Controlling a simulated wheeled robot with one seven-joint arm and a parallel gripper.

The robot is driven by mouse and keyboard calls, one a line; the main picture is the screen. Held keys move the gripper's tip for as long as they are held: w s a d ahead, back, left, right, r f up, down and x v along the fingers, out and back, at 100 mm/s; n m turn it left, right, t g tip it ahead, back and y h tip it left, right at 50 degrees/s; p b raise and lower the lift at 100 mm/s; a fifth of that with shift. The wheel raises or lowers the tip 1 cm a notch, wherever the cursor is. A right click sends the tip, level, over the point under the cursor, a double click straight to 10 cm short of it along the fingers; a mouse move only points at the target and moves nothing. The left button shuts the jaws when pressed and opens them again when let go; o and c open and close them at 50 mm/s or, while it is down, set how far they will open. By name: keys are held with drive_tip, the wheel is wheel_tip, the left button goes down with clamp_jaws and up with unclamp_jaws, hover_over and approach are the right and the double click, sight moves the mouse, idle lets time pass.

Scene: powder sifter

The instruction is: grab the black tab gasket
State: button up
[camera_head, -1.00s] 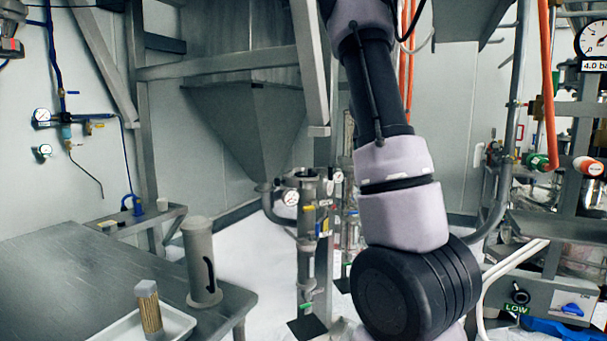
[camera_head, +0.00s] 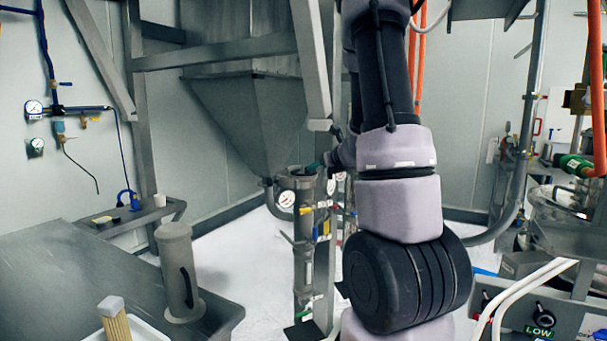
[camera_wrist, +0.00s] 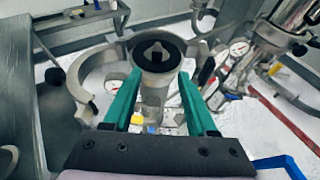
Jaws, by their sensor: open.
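A black ring (camera_wrist: 158,52), seemingly the tab gasket, sits at the top of an upright pale pipe in the wrist view. A light shape shows in its middle; I cannot make out a tab. My gripper (camera_wrist: 158,80) is open, its two green fingers apart and empty. In the picture their tips lie just below the ring, one toward each side; I cannot judge the gap in depth. In the head view my gripper (camera_head: 318,165) is partly hidden by my arm, beside the top of the metal pipe column (camera_head: 303,225). The gasket cannot be made out there.
A curved metal pipe or clamp (camera_wrist: 82,85) surrounds the left of the ring in the wrist view. Pressure gauges (camera_wrist: 239,47) stand to the right. In the head view a hopper (camera_head: 250,120) hangs behind, and a steel table (camera_head: 70,275) carries a grey canister (camera_head: 178,270).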

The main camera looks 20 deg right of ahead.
sight(309, 176)
drive_tip(key=x, duration=0.7)
drive_tip(key=shift+a+r, duration=0.15)
drive_tip(key=shift+a, duration=0.1)
clamp_jaws()
